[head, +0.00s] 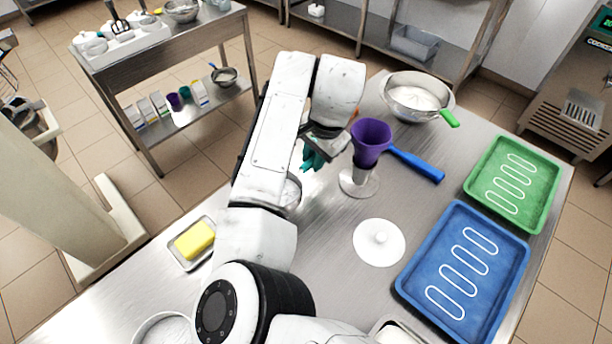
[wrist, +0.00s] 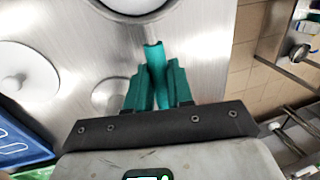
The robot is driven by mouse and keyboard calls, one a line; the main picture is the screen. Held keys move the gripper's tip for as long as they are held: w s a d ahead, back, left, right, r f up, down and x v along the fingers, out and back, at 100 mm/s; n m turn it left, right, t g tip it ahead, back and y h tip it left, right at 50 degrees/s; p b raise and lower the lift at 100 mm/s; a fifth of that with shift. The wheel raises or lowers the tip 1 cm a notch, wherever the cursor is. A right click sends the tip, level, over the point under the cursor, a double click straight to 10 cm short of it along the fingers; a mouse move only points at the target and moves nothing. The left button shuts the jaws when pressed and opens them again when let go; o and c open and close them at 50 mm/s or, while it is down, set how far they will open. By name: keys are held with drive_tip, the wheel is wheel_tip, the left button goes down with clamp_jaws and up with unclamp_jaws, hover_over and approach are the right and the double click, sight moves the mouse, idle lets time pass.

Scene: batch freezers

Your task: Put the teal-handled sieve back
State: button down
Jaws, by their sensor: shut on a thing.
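My gripper (head: 313,158) is over the steel table, beside the purple funnel. In the wrist view, my gripper (wrist: 158,88) is shut on the teal handle of the sieve (wrist: 153,55). The fingers are a similar teal, so handle and fingers partly blend. The handle runs away from the fingers to a grey neck and a pale round rim at the top edge of the wrist view. In the head view a round metal rim (head: 291,192) shows beside my arm, mostly hidden. I cannot tell whether the sieve touches the table.
A purple funnel (head: 371,138), blue-handled tool (head: 418,166) and white lid (head: 379,243) lie close right. Behind is a bowl with a green-handled sieve (head: 449,118). Green (head: 548,187) and blue (head: 408,284) trays sit right; a butter dish (head: 180,262) left. A shelved side table (head: 185,50) stands back left.

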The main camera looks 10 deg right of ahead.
drive_tip(key=shift+f+p, duration=0.3)
drive_tip(key=shift+f, duration=2.3)
drive_tip(key=shift+f, duration=0.1)
drive_tip(key=c, duration=1)
unclamp_jaws()
wheel_tip(320, 180, up, 12)
drive_tip(key=s+d+b, duration=0.1)
drive_tip(key=s+b, duration=0.1)
drive_tip(key=shift+d, duration=0.25)
